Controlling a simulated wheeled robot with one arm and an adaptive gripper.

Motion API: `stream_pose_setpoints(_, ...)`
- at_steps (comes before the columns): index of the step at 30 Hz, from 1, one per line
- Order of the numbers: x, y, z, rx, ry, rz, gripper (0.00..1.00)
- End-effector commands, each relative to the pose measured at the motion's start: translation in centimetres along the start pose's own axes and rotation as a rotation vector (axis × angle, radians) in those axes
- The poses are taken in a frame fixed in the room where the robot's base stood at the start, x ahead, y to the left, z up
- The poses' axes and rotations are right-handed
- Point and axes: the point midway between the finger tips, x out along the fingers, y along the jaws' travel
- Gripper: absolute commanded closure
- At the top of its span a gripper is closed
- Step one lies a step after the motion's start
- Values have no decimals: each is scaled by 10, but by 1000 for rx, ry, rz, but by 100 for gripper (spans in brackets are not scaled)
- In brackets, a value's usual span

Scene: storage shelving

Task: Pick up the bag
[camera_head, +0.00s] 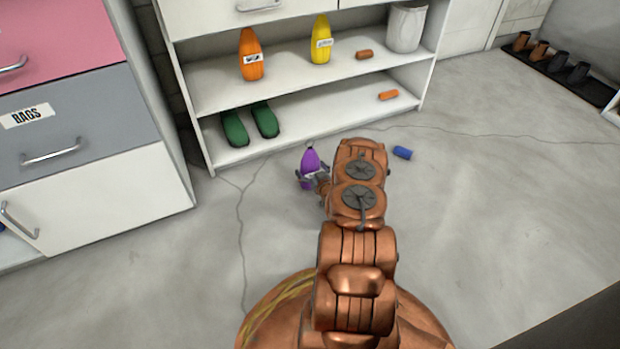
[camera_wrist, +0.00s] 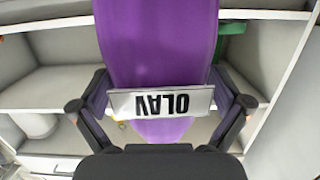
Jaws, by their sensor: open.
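The purple bag (camera_head: 310,160) stands on the floor just in front of the open shelf unit, its pointed top up. In the wrist view the bag (camera_wrist: 160,45) fills the middle and carries a white label reading OLAV, which appears upside down. My gripper (camera_wrist: 160,104) is open, with one finger on each side of the bag at the label's height. I cannot tell whether either finger touches it. In the head view my gripper (camera_head: 311,180) is at the bag, partly hidden by my copper arm.
An orange bag (camera_head: 251,56), a yellow bag (camera_head: 321,42) and a white bin (camera_head: 406,28) stand on the shelf. Green shoes (camera_head: 250,125) are on the lower shelf.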

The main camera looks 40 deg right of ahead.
Motion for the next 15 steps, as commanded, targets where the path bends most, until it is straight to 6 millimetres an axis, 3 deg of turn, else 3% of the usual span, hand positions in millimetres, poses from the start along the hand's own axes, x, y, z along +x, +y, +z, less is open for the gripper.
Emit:
stream_pose_setpoints(5, 0, 0, -1, 0, 0, 0, 0)
stream_pose_setpoints(15, 0, 0, -1, 0, 1, 0, 35)
